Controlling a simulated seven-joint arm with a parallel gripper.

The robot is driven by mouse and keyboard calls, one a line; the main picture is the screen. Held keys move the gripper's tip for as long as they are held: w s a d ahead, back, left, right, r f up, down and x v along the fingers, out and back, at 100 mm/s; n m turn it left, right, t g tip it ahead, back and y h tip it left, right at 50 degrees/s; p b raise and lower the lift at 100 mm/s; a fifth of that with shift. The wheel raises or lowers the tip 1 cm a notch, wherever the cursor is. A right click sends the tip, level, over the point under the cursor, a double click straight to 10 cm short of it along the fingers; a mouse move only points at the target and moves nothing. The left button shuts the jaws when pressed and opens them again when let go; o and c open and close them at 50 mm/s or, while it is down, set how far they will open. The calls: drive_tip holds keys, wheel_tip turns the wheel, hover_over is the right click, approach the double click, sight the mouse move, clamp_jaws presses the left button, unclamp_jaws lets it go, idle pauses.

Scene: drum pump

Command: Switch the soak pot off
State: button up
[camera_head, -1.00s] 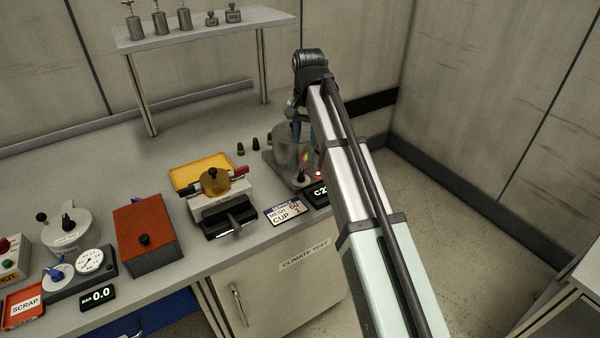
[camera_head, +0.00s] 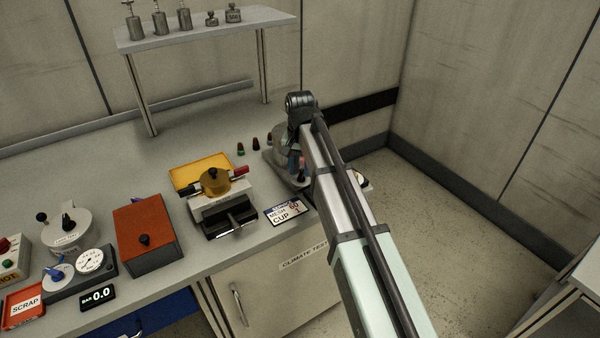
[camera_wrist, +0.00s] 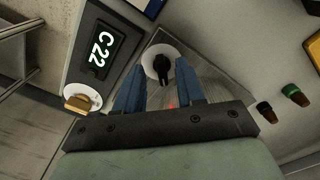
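The soak pot (camera_head: 274,157) is a grey unit with a rounded top at the right end of the bench, mostly hidden behind my arm in the head view. Its black knob (camera_wrist: 162,67) sits on a round white dial in the wrist view. My gripper (camera_wrist: 158,72) has two blue fingers, spread apart on either side of the knob's line, with no visible contact. Whether the fingertips reach down around the knob cannot be told. A faint red glow (camera_wrist: 171,105) shows between the fingers. A display (camera_wrist: 98,54) beside the pot reads C 22.
Small dark and green-topped pegs (camera_head: 241,149) stand left of the pot. The bench edge is close.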

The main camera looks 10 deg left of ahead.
sight(301, 176)
drive_tip(key=shift+f, duration=1.15)
drive_tip(key=shift+c, duration=0.4)
clamp_jaws()
